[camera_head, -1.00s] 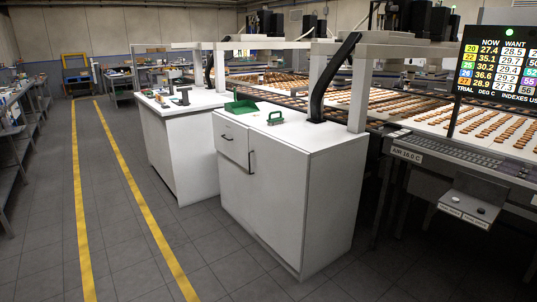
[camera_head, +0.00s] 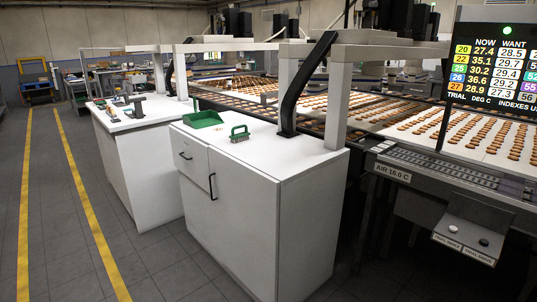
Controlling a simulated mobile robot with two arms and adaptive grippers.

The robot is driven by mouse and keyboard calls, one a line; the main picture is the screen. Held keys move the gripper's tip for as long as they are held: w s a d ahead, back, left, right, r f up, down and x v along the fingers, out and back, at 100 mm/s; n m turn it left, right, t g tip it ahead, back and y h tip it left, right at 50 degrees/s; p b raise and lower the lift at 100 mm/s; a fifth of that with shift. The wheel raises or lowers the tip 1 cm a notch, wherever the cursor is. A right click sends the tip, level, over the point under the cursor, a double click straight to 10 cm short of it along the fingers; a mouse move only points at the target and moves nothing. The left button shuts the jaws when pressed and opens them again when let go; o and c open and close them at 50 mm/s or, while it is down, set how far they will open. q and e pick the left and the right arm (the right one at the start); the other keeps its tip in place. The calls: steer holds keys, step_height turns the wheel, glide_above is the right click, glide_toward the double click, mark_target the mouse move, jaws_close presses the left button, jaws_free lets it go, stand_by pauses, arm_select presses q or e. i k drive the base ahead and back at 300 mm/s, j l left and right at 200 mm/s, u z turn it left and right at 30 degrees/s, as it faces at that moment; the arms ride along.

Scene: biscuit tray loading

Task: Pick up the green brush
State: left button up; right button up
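The green brush (camera_head: 239,133) stands on the white top of the near cabinet (camera_head: 262,158), close to its middle. It has a raised handle loop and a dark green base. A green dustpan (camera_head: 202,120) lies to its left and a little farther back on the same top. Neither of my grippers shows in this view.
A second white cabinet (camera_head: 123,175) with small dark tools stands to the left. The biscuit conveyor (camera_head: 420,130) and a control panel (camera_head: 470,230) are at right. Grey floor is free in front and at left.

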mark_target(237, 138)
steer(key=i+l+u, duration=0.4)
steer(key=i+l, duration=0.35)
steer(key=i, duration=0.05)
